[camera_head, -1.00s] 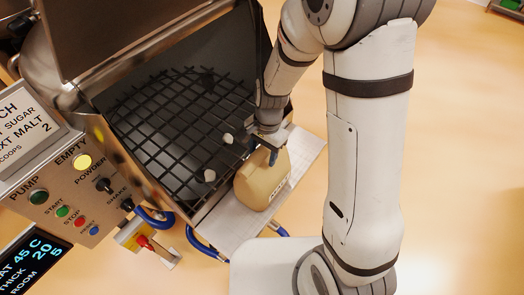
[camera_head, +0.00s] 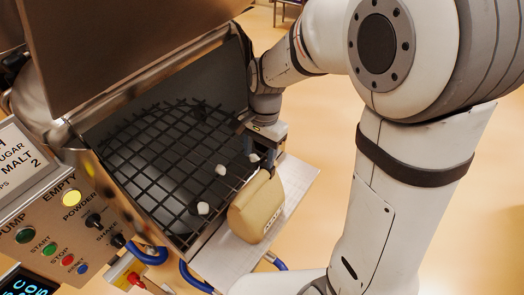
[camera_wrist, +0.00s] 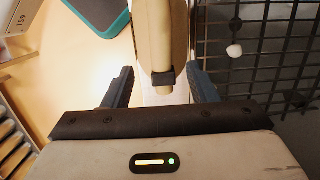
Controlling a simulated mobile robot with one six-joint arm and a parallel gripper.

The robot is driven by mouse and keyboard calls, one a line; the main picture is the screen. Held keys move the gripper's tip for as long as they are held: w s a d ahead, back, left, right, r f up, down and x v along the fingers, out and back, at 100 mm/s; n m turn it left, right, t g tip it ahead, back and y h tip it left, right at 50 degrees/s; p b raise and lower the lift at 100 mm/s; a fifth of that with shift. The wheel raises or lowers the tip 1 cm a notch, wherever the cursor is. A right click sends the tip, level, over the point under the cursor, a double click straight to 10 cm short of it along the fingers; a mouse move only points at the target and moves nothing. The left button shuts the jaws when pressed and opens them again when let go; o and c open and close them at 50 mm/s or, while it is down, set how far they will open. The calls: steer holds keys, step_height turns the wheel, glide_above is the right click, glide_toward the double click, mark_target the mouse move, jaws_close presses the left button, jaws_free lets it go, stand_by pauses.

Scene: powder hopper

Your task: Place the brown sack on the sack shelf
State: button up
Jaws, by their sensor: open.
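The brown sack (camera_head: 257,208) stands on the pale metal sack shelf (camera_head: 300,178) along the hopper's front edge. Its dark band and narrow top face my gripper (camera_head: 266,160). In the wrist view, the sack (camera_wrist: 162,35) reaches between the two fingers of my gripper (camera_wrist: 162,76), with a visible gap on both sides. The fingers are open and do not appear to touch it. The arm partly hides the gripper in the head view, and the sack's underside is hidden.
The hopper's black grate (camera_head: 165,160) lies beside the shelf with a few white lumps (camera_head: 220,170) on it. The raised lid (camera_head: 110,45) stands behind. A control panel (camera_head: 75,225) is at the left, with blue hoses (camera_head: 150,252) below. Open floor lies to the right.

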steer(key=s+d+r+n+t+h, duration=0.1)
steer(key=s+d+r+n+t, duration=0.3)
steer(key=s+d+r+n, duration=0.3)
steer(key=s+d+r, duration=0.2)
steer(key=s+d, duration=0.3)
steer(key=d, duration=0.1)
steer(key=shift+r+n+t, duration=0.25)
steer(key=shift+n+t, duration=0.05)
steer(key=shift+t, duration=0.1)
steer(key=shift+f, duration=0.1)
stand_by(0.7)
